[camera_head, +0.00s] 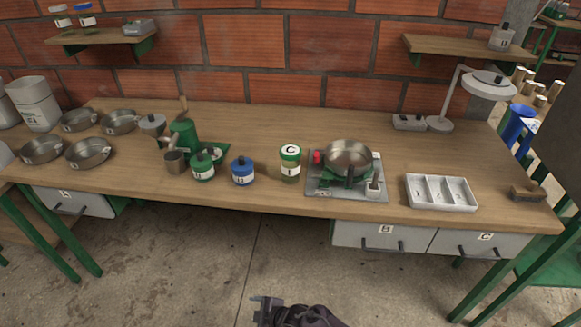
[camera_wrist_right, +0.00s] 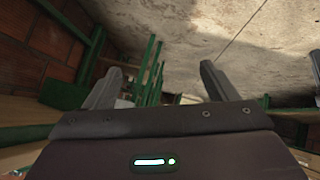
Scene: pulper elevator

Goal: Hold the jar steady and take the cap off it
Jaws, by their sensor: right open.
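A clear jar (camera_head: 290,170) with a green cap (camera_head: 290,151) marked "C" stands upright on the wooden bench, left of the burner plate. The cap sits on top of the jar. My right gripper (camera_head: 264,308) is low at the bottom of the head view, in front of the bench and well apart from the jar. In the right wrist view its two fingers (camera_wrist_right: 158,82) are spread, with nothing between them. My left gripper is not in view.
A white divided tray (camera_head: 441,206) lies farther right. Bench space in front of the jar is clear.

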